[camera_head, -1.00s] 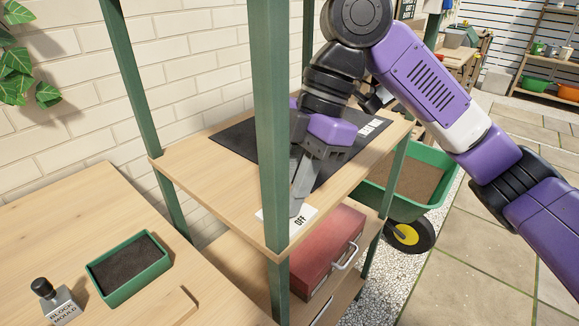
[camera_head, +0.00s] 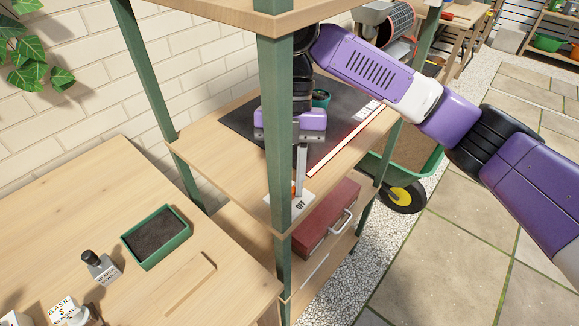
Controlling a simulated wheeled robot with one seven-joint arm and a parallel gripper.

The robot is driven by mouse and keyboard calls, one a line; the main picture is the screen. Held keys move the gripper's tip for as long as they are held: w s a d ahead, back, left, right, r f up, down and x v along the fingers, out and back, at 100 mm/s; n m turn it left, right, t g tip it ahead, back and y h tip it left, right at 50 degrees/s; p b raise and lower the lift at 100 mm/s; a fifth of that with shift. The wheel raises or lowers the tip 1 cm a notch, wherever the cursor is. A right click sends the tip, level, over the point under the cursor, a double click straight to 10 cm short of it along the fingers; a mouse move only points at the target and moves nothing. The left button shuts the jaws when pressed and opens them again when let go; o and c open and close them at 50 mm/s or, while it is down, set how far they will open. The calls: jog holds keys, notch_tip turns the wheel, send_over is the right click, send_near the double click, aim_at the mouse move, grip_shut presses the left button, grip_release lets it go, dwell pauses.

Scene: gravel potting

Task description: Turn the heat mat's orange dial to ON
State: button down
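The black heat mat (camera_head: 345,105) lies on the middle shelf. A thin strip along its front edge shows red and white. The white control plate (camera_head: 303,206) with the word OFF sits at the shelf's front corner, partly behind the green post. Only a sliver of the orange dial (camera_head: 293,187) shows beside the post, so its setting cannot be read. My gripper (camera_head: 299,191) points down over the plate, with a fingertip at or very near the dial. The post hides part of the gripper, and I cannot tell the gap between its fingers.
The green shelf post (camera_head: 278,130) stands in front of my gripper. A small teal pot (camera_head: 321,98) stands on the mat. A red toolbox (camera_head: 325,217) is on the shelf below. A green soil tray (camera_head: 157,237) and block mould (camera_head: 101,267) are on the left bench.

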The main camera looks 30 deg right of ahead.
jog(key=shift+r+n+h+p, duration=0.1)
jog(key=shift+n+h+p, duration=0.2)
jog(key=shift+n+p, duration=0.4)
jog(key=shift+n, duration=0.3)
jog(key=c, duration=1.5)
grip_release()
jog(key=shift+f+b, duration=0.2)
jog(key=shift+b, duration=0.1)
